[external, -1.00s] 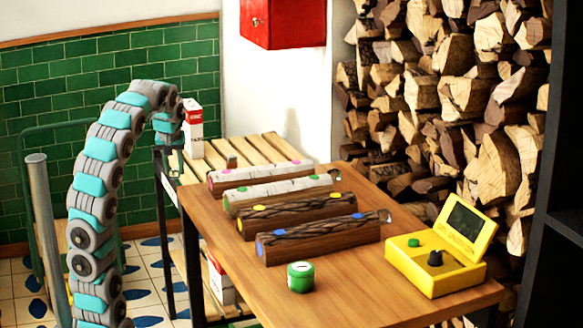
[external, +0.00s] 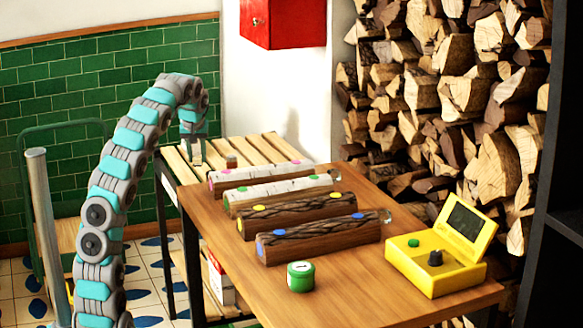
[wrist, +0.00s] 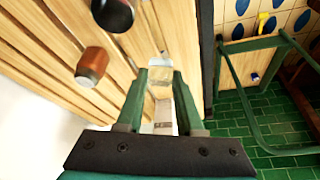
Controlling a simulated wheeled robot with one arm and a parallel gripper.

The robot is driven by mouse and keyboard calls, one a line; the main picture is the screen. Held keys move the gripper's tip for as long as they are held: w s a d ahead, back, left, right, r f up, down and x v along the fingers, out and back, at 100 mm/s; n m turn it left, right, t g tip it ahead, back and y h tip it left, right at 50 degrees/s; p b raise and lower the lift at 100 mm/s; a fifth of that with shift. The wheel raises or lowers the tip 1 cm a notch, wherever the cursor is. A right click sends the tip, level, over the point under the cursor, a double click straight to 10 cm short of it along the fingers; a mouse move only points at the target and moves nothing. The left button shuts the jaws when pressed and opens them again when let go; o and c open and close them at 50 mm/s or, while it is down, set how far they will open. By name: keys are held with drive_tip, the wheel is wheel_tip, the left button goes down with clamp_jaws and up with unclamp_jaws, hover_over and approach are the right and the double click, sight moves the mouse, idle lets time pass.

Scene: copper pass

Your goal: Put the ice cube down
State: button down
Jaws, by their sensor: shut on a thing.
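My gripper (wrist: 160,84) is shut on the clear ice cube (wrist: 159,69), which sits between the fingertips in the wrist view. In the external view my gripper (external: 191,160) points down at the left part of the slatted wooden bench (external: 263,145). The cube is low over the slats; I cannot tell whether it touches them. It is too small to make out in the external view. A pale object (wrist: 163,116) shows between the fingers, partly hidden, and I cannot tell what it is.
A small brown cylinder (wrist: 93,65) stands on the slats left of the cube in the wrist view. Several logs (external: 300,215), a green tin (external: 300,277) and a yellow device (external: 435,265) occupy the brown table (external: 350,295). A green frame (wrist: 285,40) stands beyond the bench edge.

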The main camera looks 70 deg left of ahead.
sight(202, 159)
drive_tip(key=shift+w+a+f, duration=0.15)
drive_tip(key=shift+a, duration=0.05)
drive_tip(key=shift+f, duration=1.6)
drive_tip(key=shift+f, duration=0.2)
drive_tip(key=c, duration=0.5)
unclamp_jaws()
drive_tip(key=shift+c, duration=0.2)
drive_tip(key=shift+r, duration=0.15)
drive_tip(key=v, duration=1.2)
drive_tip(key=shift+d, duration=0.1)
drive_tip(key=shift+c, duration=0.4)
